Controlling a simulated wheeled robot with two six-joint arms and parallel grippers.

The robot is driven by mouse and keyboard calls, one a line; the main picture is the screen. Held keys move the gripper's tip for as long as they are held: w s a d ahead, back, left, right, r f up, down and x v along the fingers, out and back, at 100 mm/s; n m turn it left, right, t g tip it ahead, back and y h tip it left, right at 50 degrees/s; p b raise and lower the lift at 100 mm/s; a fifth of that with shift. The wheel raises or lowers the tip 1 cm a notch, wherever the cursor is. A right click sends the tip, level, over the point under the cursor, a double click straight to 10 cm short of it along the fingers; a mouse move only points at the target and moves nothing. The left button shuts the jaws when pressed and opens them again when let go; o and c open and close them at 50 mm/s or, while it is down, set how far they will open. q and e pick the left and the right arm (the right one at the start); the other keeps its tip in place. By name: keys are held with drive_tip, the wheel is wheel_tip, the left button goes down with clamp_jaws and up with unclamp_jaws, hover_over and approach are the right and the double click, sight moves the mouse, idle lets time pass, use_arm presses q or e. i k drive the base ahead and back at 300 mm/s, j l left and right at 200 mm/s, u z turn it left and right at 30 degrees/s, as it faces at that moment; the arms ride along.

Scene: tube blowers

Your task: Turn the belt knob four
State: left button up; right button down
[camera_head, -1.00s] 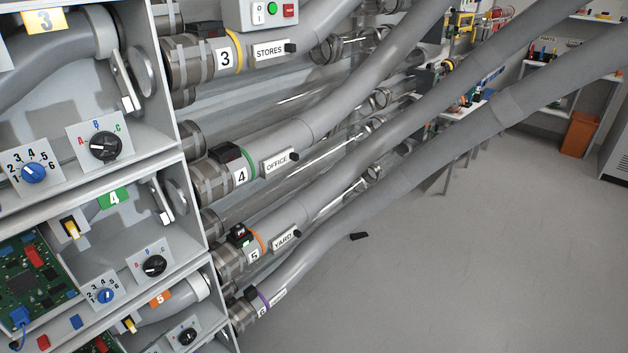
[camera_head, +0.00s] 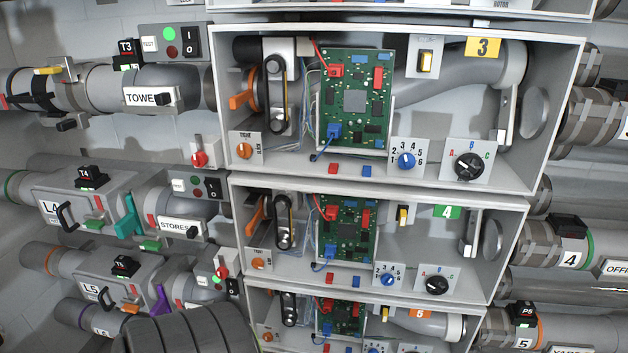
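The box with the green 4 tag (camera_head: 447,212) is the middle one of the stacked open boxes. Its belt knob (camera_head: 258,264) is a small orange knob on a pale plate at the box's lower left corner. The print on that plate is too small to read fully; the matching plate in the box above reads TIGHT at the top. The belt loop (camera_head: 284,221) of box four stands upright just above and to the right of the knob. An orange lever (camera_head: 256,218) is left of the belt. Neither of my grippers is in view.
Box four also holds a green circuit board (camera_head: 345,228), a blue knob (camera_head: 387,281) and a black A-B-C knob (camera_head: 437,285). Box three (camera_head: 221,105) is above, box five below. Pipes and valve housings (camera_head: 72,208) crowd the left. A dark ribbed shape (camera_head: 190,332) rises at the bottom.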

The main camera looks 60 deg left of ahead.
sight(257, 263)
drive_tip(key=u, duration=2.25)
